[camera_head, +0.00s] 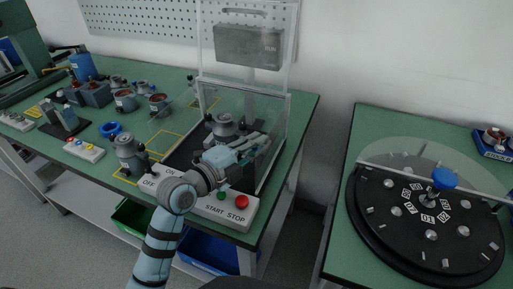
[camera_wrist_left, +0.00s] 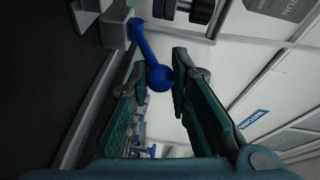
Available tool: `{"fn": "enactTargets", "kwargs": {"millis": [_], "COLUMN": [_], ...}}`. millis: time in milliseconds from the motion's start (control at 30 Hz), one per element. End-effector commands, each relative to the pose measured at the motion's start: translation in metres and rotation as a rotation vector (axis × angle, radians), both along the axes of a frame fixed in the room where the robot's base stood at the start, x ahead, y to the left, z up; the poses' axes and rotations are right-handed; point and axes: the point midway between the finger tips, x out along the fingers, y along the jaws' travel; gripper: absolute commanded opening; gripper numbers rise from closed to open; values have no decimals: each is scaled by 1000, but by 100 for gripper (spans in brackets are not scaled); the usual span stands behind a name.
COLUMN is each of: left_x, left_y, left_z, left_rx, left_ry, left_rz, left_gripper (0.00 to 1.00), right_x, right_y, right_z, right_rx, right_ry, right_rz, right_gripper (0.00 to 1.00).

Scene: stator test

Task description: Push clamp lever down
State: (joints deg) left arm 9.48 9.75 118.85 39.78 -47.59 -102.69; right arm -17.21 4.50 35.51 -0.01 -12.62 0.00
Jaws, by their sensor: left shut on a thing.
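In the left wrist view the clamp lever (camera_wrist_left: 146,45) is a blue rod ending in a blue ball. It runs from a grey metal block at the upper left down to the ball. My left gripper (camera_wrist_left: 160,72) has its two dark green fingers on either side of the ball and is shut on it. In the head view my left gripper (camera_head: 260,146) reaches into the test station, inside the clear guard (camera_head: 285,125). A grey stator housing (camera_head: 223,128) stands in the station beside it. The lever cannot be made out there. My right gripper is out of view.
A white button panel with START and STOP (camera_head: 240,202) lies at the station's front, below my arm. A grey motor (camera_head: 130,153) stands left of my arm. A round black turntable (camera_head: 420,225) is on the right table. A gap separates the tables.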

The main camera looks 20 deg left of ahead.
Motion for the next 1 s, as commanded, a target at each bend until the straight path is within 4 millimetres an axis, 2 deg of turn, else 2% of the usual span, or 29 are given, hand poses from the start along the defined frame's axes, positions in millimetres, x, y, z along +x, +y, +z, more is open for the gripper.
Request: {"fn": "enactTargets", "kwargs": {"millis": [133,167,300,667,767,1000], "left_x": [1,1,1,-5,-22,-83], "left_y": [1,1,1,4,12,40], "left_z": [3,3,2,0,2,8], "left_rx": [3,3,2,3,7,12], "left_ry": [-9,-9,-6,0,0,1], "left_rz": [5,5,3,3,2,-4], "left_gripper": [0,20,39,39,39,39], "right_x": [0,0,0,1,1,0], "right_y": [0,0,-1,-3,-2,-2], "right_z": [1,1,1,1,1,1], "right_rx": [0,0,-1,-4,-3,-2], "right_ry": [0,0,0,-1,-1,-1], "right_rz": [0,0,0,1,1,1], "right_gripper": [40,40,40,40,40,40]}}
